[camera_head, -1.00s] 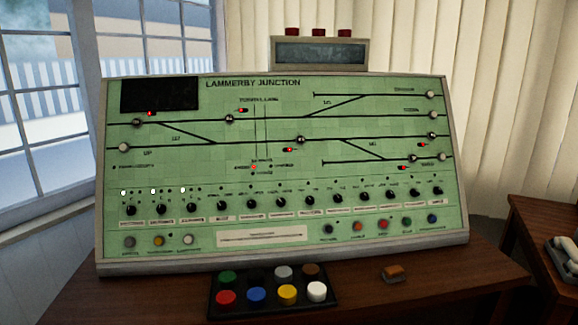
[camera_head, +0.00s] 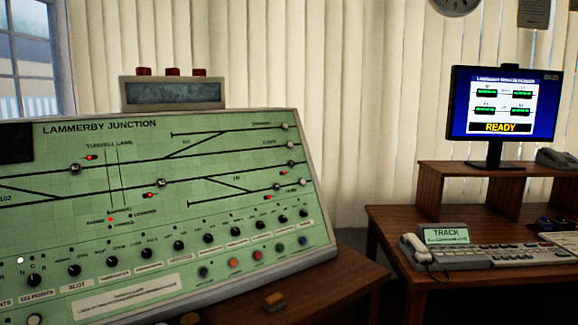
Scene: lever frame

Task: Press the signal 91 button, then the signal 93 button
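The green signal panel (camera_head: 215,190) headed LAMMERBY JUNCTION fills the left of the head view, cut off at its left edge. Its track diagram carries round buttons, such as a dark one on the upper line (camera_head: 75,169) and another on the lower line (camera_head: 161,182). Several pale round buttons, such as the top one (camera_head: 285,126), sit at the right line ends. Small red lights are lit beside some of them. The labels are too small to read, so I cannot tell which buttons are signals 91 and 93. Neither of my grippers is in view.
A row of dark knobs (camera_head: 180,245) and coloured buttons (camera_head: 234,262) lies low on the panel. A brown block (camera_head: 274,301) sits on the desk in front. At right, a second desk holds a telephone (camera_head: 418,248) and a monitor (camera_head: 502,104) reading READY. A gap separates the desks.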

